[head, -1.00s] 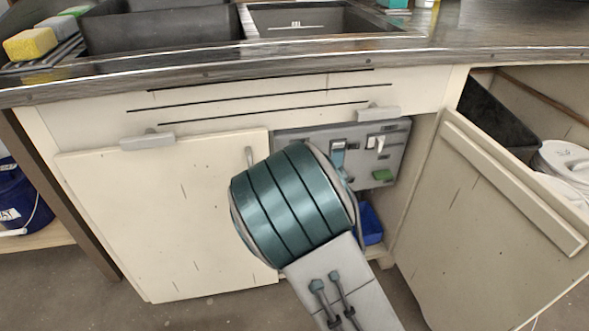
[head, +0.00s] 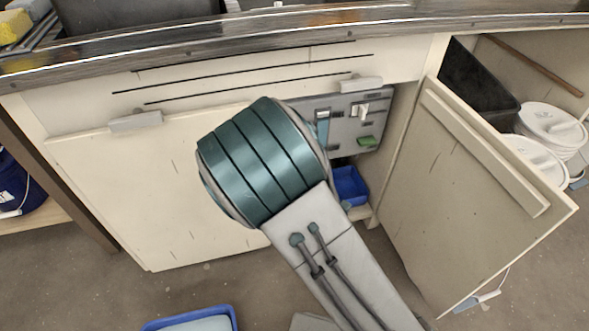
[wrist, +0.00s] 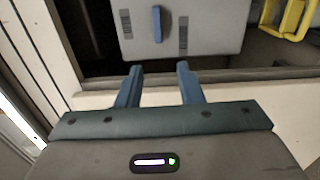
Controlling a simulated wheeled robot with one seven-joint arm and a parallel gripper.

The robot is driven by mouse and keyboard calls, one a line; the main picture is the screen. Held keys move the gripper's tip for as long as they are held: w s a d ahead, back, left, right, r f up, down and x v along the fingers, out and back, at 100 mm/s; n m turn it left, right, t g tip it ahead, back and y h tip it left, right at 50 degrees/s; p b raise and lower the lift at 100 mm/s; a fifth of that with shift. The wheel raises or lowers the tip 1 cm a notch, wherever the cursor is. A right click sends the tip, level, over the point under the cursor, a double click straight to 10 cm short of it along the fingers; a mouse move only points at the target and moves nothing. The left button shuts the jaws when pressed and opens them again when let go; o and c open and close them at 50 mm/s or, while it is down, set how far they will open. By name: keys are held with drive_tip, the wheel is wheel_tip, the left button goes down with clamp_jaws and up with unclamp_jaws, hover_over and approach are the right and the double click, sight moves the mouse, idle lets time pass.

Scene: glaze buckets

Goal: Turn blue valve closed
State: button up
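The blue valve handle (wrist: 157,23) is a narrow upright bar on a pale grey panel (wrist: 205,30) in the wrist view. In the head view, a blue part (head: 322,127) shows on the grey panel (head: 342,127) inside the open cabinet, partly behind my arm. My gripper (wrist: 162,82) is open and empty. Its two blue fingers point towards the panel, and the handle stands beyond them, roughly in line with the gap and not touching. In the head view my gripper is hidden behind my arm.
A white lever (head: 362,108) and green part (head: 367,141) sit on the panel. A blue bin (head: 351,186) is below. The open cabinet door (head: 465,200) stands right, the closed door (head: 130,200) left. A blue tray (head: 190,318) lies on the floor. A yellow handle (wrist: 290,18) shows in the wrist view.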

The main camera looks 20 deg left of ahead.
drive_tip(key=shift+s+d+p, duration=0.45)
drive_tip(key=shift+s+p, duration=0.15)
drive_tip(key=shift+p, duration=0.1)
drive_tip(key=w+d+r+m+g+h+p, duration=0.2)
drive_tip(key=d+r+m+g+h+p, duration=0.1)
drive_tip(key=d+r+m+p, duration=0.6)
drive_tip(key=w+d+r+m+g+h+p, duration=0.25)
drive_tip(key=d+r+m+p, duration=0.4)
drive_tip(key=r, duration=0.35)
drive_tip(key=s+d+r+m+g+h+p, duration=0.1)
drive_tip(key=s+d+r+m+g+p, duration=0.1)
drive_tip(key=s+r, duration=0.4)
drive_tip(key=s+d+r+m+g+h+p, duration=0.1)
drive_tip(key=s+d+r+m+p, duration=0.3)
drive_tip(key=r, duration=0.5)
drive_tip(key=s+d+r+m+g+h+p, duration=0.1)
drive_tip(key=s+d+r+m+g+p, duration=0.2)
drive_tip(key=s+d+r+p, duration=0.5)
drive_tip(key=shift+s+r+g+h, duration=0.2)
drive_tip(key=shift+r+g+h, duration=0.15)
drive_tip(key=shift+g, duration=0.2)
